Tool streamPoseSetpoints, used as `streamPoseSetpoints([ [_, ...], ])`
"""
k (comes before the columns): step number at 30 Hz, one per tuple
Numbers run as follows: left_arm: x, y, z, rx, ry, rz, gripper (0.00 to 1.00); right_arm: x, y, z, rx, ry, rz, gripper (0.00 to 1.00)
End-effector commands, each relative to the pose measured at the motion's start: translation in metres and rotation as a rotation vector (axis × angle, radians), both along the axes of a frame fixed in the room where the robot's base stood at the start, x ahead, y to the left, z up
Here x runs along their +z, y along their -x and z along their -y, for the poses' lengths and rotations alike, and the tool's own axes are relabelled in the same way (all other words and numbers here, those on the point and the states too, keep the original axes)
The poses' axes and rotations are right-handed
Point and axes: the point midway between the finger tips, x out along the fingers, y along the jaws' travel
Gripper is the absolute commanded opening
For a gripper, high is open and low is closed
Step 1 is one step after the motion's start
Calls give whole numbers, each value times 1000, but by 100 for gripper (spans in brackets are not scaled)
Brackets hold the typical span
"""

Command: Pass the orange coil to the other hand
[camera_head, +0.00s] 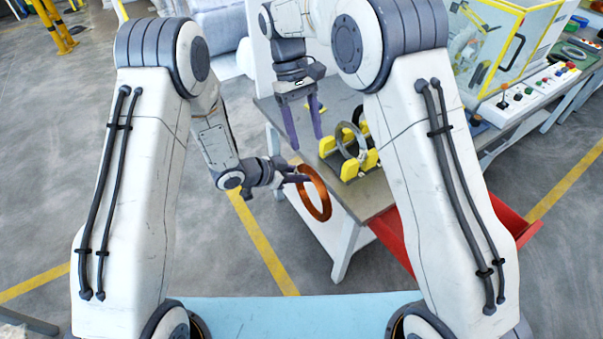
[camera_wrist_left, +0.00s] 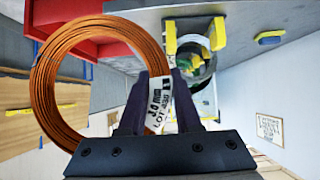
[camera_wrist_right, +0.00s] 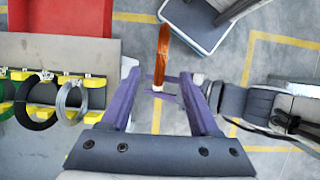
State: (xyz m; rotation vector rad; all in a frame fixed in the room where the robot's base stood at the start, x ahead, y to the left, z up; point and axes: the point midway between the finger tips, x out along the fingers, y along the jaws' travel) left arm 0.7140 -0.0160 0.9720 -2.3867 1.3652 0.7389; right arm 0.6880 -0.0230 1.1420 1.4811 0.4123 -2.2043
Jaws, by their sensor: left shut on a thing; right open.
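The orange coil (camera_head: 326,204) hangs in the air in front of the table corner, roughly upright. My left gripper (camera_head: 298,178) is shut on its rim. In the left wrist view the orange coil (camera_wrist_left: 46,92) shows as a full ring with a white label (camera_wrist_left: 160,104) between the left fingers (camera_wrist_left: 160,95). My right gripper (camera_head: 303,130) is open and empty, above and behind the coil, fingers pointing down. In the right wrist view the coil (camera_wrist_right: 161,55) appears edge-on, between the directions of the open right fingers (camera_wrist_right: 159,85) and beyond their tips.
A table (camera_head: 365,203) holds a yellow-blocked rack (camera_head: 330,146) with grey and dark coils (camera_head: 351,143), close to the right of the orange coil. A red bin (camera_head: 393,243) is at the table's near side. A control panel (camera_head: 530,92) stands at the right.

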Motion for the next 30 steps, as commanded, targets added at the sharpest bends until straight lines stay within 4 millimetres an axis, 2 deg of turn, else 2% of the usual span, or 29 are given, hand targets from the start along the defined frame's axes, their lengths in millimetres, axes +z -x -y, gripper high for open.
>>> streamPoseSetpoints([
  [4, 1, -1, 0, 1, 2, 2, 0, 10, 6, -4, 7, -9, 12, 62],
  [8, 1, -1, 0, 1, 2, 2, 0, 22, 31, -11, 22, -38, 49, 62],
  [11, 1, -1, 0, 1, 2, 2, 0, 32, 64, -16, 39, -76, 94, 62],
  [15, 1, -1, 0, 1, 2, 2, 0, 39, 120, -16, 58, -138, 163, 62],
  [21, 1, -1, 0, 1, 2, 2, 0, 30, 197, -3, 72, -225, 249, 62],
  [25, 1, -1, 0, 1, 2, 2, 0, 19, 234, 10, 75, -269, 289, 62],
  [30, 1, -1, 0, 1, 2, 2, 0, 6, 261, 21, 74, -300, 319, 62],
])
